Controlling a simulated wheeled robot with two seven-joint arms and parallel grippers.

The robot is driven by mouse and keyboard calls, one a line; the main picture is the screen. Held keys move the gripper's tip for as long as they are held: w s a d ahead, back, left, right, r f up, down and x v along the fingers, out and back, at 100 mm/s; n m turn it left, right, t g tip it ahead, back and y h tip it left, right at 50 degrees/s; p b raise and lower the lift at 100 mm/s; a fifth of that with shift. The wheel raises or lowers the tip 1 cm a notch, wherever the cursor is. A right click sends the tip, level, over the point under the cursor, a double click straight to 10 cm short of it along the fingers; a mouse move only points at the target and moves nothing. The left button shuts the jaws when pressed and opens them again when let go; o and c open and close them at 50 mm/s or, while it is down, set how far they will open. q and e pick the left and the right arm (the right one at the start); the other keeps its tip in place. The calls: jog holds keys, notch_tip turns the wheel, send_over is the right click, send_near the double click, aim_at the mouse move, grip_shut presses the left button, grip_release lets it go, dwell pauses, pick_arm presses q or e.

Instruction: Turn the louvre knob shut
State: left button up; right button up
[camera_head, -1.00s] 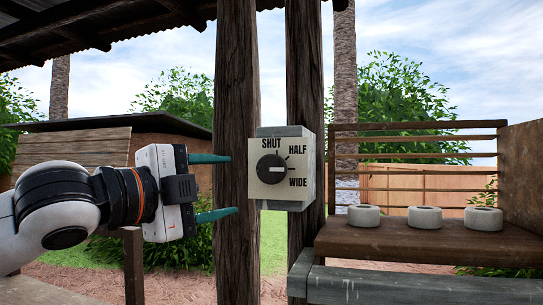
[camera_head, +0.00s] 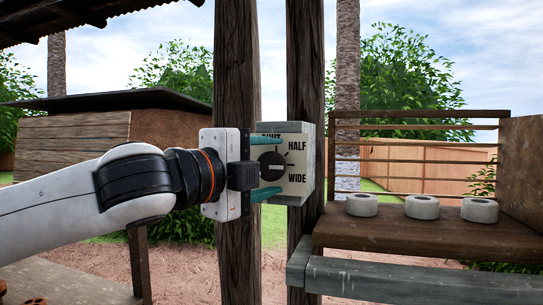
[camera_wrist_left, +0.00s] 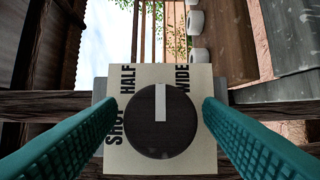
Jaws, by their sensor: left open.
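The louvre knob (camera_head: 271,166) is a round dark dial with a white pointer bar, on a pale plate (camera_head: 297,161) marked SHUT, HALF and WIDE. In the left wrist view the knob (camera_wrist_left: 161,130) shows its pointer straight up, between the HALF and WIDE labels. In the head view that pointer lies toward the right. My left gripper (camera_head: 291,164) is open, its teal fingers above and below the knob. In the left wrist view the fingers (camera_wrist_left: 163,104) flank the knob with a narrow gap on each side. The upper finger partly hides the SHUT label. My right gripper is out of view.
The plate is on a grey box (camera_head: 308,160) by two wooden posts (camera_head: 237,100). To the right, several pale rings (camera_head: 422,207) sit on a brown wooden bench (camera_head: 400,235) before horizontal slats (camera_head: 420,140). A grey beam (camera_head: 390,285) runs along the bench front.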

pick_arm(q)
jog(key=shift+w+d, duration=0.3)
jog(key=shift+w, duration=0.2)
jog(key=c, duration=0.9)
